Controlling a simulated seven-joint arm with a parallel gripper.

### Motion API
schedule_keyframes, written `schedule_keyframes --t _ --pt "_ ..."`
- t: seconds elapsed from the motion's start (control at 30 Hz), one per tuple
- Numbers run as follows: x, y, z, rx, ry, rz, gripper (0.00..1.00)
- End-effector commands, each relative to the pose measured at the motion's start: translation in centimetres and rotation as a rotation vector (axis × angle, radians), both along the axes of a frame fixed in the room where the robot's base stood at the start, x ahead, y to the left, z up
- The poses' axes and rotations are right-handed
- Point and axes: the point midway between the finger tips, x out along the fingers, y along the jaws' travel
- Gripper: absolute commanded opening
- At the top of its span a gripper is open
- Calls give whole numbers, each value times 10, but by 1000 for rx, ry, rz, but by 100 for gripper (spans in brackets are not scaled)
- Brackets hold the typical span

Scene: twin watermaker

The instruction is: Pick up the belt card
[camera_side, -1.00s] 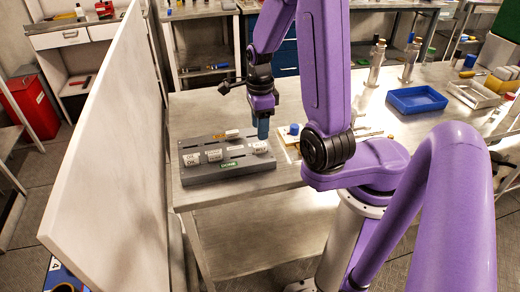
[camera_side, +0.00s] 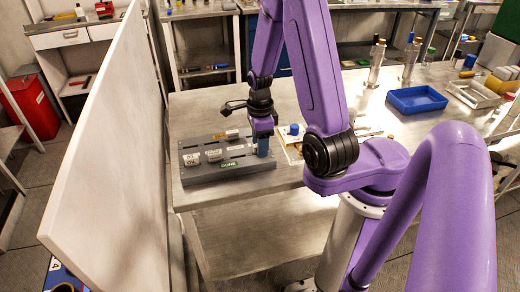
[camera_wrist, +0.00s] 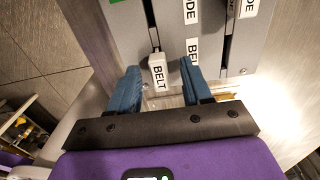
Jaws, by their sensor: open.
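The belt card (camera_wrist: 159,75) is a small white card lettered BELT. In the wrist view it stands in a slot of the grey card rack, between my two blue fingers, with a gap on each side. In the side view my gripper (camera_side: 262,146) is down at the right end of the rack (camera_side: 225,172) and hides the card. My gripper also shows in the wrist view (camera_wrist: 162,82), open and around the card without visibly touching it. A flat BELT label, partly hidden by a finger, lies on the rack beside the card.
Other white cards (camera_side: 213,155) and an orange-yellow card (camera_side: 226,134) stand in the rack. A tall white panel (camera_side: 105,130) stands left of the bench. A blue tray (camera_side: 417,99) lies farther right.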

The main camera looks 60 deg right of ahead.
Motion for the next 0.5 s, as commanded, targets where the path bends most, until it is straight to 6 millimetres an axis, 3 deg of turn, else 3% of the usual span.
schedule_keyframes --t 0.07,0.2,0.5 --pt "0 0 0 0 0 0 46" --pt "0 0 0 0 0 0 0" --pt "0 0 0 0 0 0 0"
